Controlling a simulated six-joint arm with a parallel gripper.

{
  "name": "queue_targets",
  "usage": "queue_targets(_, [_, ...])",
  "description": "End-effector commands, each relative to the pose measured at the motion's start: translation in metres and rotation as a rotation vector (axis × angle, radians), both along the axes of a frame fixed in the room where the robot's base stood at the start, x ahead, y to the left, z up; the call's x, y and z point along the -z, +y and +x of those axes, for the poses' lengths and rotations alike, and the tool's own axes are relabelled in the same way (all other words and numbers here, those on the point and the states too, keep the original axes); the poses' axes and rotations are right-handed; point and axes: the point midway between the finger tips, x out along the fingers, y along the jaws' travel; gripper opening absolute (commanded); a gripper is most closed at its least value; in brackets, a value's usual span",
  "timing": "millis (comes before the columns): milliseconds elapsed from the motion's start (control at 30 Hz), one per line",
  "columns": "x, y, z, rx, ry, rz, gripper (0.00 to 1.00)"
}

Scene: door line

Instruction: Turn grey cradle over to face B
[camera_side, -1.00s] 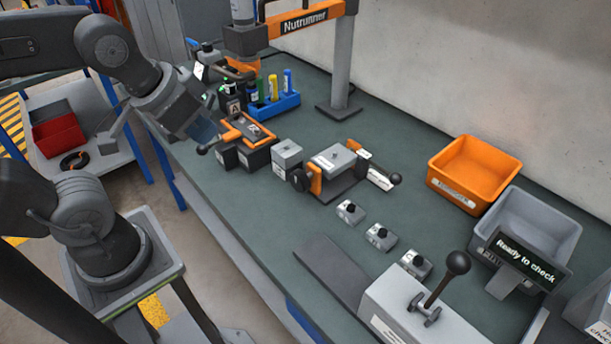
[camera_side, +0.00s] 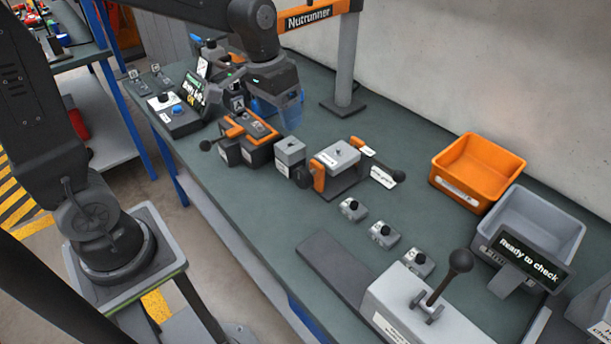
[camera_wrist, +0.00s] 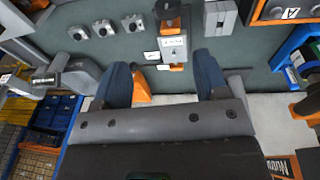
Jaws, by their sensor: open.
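The grey cradle (camera_side: 337,156) sits mid-bench in the side view, a light grey block between an orange clamp piece on its left and an orange bar with a dark knob on its right. Its top carries a small mark that I cannot read as a letter. It also shows in the wrist view (camera_wrist: 173,48), beyond and between my fingers. My gripper (camera_side: 287,112) is above the bench, to the upper left of the cradle and apart from it. In the wrist view my gripper (camera_wrist: 163,80) has its two blue fingers wide apart with nothing held.
A dark orange-framed fixture (camera_side: 249,130) and a small grey block (camera_side: 290,151) stand left of the cradle. The nutrunner post (camera_side: 345,70) rises behind. Several small grey knobbed blocks (camera_side: 383,235), an orange bin (camera_side: 476,170) and a grey bin (camera_side: 535,222) are to the right.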

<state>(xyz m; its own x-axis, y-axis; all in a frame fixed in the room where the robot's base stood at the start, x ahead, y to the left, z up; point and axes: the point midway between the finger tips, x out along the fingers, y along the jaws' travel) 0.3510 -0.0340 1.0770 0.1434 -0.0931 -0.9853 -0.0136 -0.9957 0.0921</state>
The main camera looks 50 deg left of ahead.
Motion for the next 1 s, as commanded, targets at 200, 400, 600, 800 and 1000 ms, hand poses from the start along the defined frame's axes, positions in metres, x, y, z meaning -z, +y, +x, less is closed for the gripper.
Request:
queue_targets(200, [0.048, 0.011, 0.044, 0.003, 0.113, -0.045, 0.84])
queue_targets(400, [0.066, 0.014, 0.057, 0.003, 0.145, -0.062, 0.84])
queue_targets(600, [0.087, 0.011, 0.057, 0.006, 0.149, -0.063, 0.84])
queue_targets(800, [0.127, 0.004, 0.056, 0.004, 0.151, -0.063, 0.84])
queue_targets(1000, [0.166, -0.002, 0.056, 0.005, 0.149, -0.063, 0.84])
